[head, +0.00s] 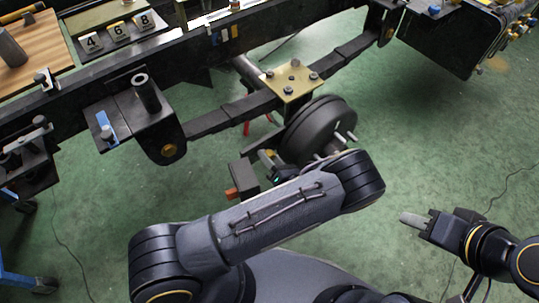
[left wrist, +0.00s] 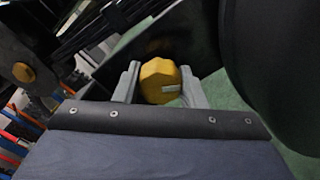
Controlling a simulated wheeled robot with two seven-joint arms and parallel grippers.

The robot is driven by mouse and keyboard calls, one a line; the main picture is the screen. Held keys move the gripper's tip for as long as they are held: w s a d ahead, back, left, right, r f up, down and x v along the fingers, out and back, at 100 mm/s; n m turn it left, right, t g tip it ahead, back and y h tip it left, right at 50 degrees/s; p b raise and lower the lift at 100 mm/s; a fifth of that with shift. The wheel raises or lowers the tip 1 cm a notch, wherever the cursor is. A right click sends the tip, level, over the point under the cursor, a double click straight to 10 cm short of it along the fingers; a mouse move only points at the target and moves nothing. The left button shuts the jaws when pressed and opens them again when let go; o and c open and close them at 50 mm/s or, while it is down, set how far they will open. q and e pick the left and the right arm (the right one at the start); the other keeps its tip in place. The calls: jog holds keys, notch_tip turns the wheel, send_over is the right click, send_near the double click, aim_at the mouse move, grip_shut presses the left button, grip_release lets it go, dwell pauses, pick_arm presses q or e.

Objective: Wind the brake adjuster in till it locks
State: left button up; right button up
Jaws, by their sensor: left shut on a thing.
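The brake adjuster is a yellow faceted knob (left wrist: 160,82) with a small pale mark on its face, seen in the left wrist view. My left gripper (left wrist: 160,72) has its two grey fingers on either side of the knob and is shut on it. In the head view my left forearm and wrist cover most of that gripper, and I cannot make out the knob there. The brake drum (head: 318,130) with its studs sits just beyond my left wrist. My right gripper (head: 412,219) is held at the right over the floor, away from the chassis; its finger gap cannot be made out.
The black chassis rail (head: 185,70) crosses the upper left. A brass-coloured plate (head: 291,80) with bolts sits on the leaf spring. A dark box with an orange end (head: 241,181) is beside my left forearm. Green floor (head: 430,130) is clear at right.

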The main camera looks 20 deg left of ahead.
pick_arm(q)
jog(key=shift+m, duration=1.6)
jog(key=o, duration=1)
jog(key=shift+p, duration=0.3)
jog(key=p+v, duration=0.1)
jog(key=v, duration=0.6)
jog(key=shift+s+d, duration=0.25)
jog(key=shift+d, duration=0.1)
